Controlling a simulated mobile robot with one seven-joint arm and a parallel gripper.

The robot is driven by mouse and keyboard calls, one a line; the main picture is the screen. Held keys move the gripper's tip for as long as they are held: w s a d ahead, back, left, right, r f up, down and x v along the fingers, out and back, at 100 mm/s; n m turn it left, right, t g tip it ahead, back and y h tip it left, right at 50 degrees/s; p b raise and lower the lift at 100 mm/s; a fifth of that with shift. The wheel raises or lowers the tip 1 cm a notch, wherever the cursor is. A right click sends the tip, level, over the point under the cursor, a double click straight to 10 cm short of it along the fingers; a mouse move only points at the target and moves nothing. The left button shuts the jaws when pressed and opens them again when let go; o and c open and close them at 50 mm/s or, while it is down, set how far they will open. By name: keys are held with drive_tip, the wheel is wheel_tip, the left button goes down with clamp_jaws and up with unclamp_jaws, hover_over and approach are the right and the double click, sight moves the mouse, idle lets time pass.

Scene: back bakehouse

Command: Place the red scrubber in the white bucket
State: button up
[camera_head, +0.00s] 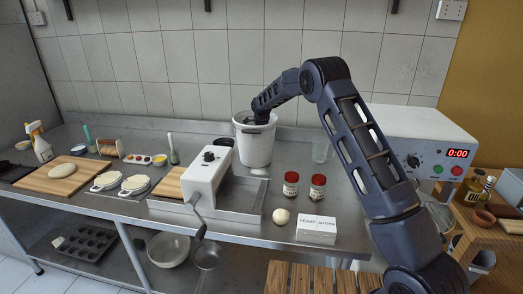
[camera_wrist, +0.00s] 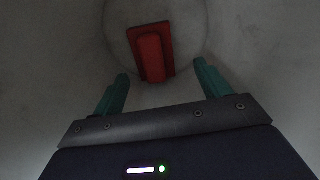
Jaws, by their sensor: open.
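The white bucket (camera_head: 256,147) stands upright at the back of the steel counter. My arm reaches over its rim and my gripper is down inside it, hidden from the head view. In the wrist view my gripper (camera_wrist: 160,88) is open, its two green fingers apart with nothing between them. The red scrubber (camera_wrist: 152,55) lies on the bucket's floor, beyond the fingertips and apart from them. The bucket's pale inner wall (camera_wrist: 50,60) surrounds the fingers in the wrist view.
A white crank machine (camera_head: 208,175) stands in front of the bucket at left. Two red-lidded jars (camera_head: 291,184), a dough ball (camera_head: 281,216) and a yeast box (camera_head: 316,229) stand to the right. A white oven (camera_head: 425,140) is at right.

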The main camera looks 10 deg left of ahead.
wheel_tip(320, 180, up, 11)
drive_tip(key=shift+f, duration=0.2)
idle(0.3)
